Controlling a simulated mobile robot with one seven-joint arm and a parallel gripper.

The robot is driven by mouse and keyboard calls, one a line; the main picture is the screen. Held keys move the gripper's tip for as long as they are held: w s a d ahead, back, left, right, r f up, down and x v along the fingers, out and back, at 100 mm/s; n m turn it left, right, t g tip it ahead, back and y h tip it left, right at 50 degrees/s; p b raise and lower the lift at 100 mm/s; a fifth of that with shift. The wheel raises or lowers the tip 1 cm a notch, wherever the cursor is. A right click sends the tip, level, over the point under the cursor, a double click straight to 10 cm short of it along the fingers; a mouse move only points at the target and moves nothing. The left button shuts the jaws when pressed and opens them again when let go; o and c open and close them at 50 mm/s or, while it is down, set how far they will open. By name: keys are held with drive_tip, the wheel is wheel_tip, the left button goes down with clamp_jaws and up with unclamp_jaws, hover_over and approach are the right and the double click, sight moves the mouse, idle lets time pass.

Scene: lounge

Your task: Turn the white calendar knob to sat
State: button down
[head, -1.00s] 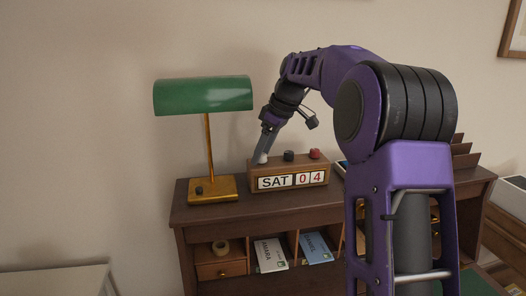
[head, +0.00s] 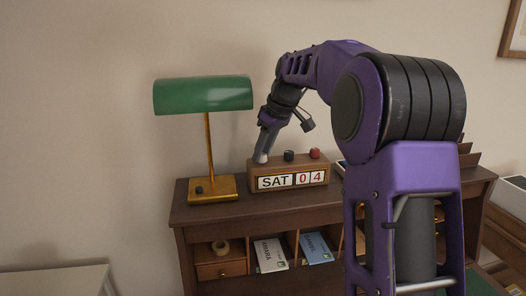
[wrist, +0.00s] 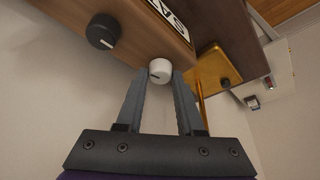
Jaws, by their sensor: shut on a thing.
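The wooden calendar (head: 290,190) stands on top of the desk and its windows read SAT, 0 and 4. The white knob (wrist: 160,69) is on its top at the left end, and is mostly hidden by my gripper in the head view. My gripper (head: 262,155) reaches down to the white knob from above. In the wrist view, the two grey fingers (wrist: 160,85) are closed around the knob's sides. A dark knob (head: 289,155) and a red knob (head: 315,153) sit to the right on the calendar's top.
A brass desk lamp with a green shade (head: 203,95) stands just left of the calendar. The desk's cubbies below hold a tape roll (head: 221,247) and booklets (head: 271,253). A dark slatted rack (head: 465,155) stands at the desk's right end.

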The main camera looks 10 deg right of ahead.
drive_tip(key=shift+m, duration=0.3)
drive_tip(key=c, duration=0.5)
unclamp_jaws()
drive_tip(key=p+v, duration=0.1)
drive_tip(key=v, duration=1.6)
drive_tip(key=shift+s+a+r, duration=0.1)
drive_tip(key=shift+s+r, duration=0.05)
drive_tip(key=shift+s, duration=0.1)
